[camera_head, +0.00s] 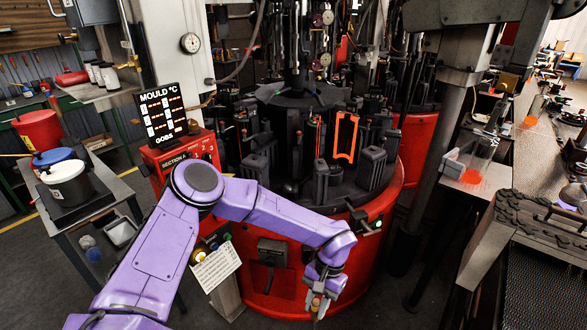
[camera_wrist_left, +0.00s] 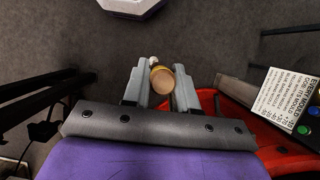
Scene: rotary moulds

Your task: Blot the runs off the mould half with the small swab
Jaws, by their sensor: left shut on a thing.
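My left gripper (camera_head: 322,287) hangs low in front of the red base of the rotary mould machine, below and apart from the moulds. It is shut on the small swab (camera_head: 318,306), whose tan part shows below the fingers. In the left wrist view the swab (camera_wrist_left: 162,79) sits between the two grey fingers, with a round wooden end towards the camera and a pale bit behind it. Dark mould halves (camera_head: 371,168) stand around the machine's ring. One open part has a bright orange frame (camera_head: 345,137). I cannot make out runs on any mould half. My right gripper is out of view.
A mould temperature board (camera_head: 161,114) stands on a red box at left. A post (camera_head: 437,140) rises at right.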

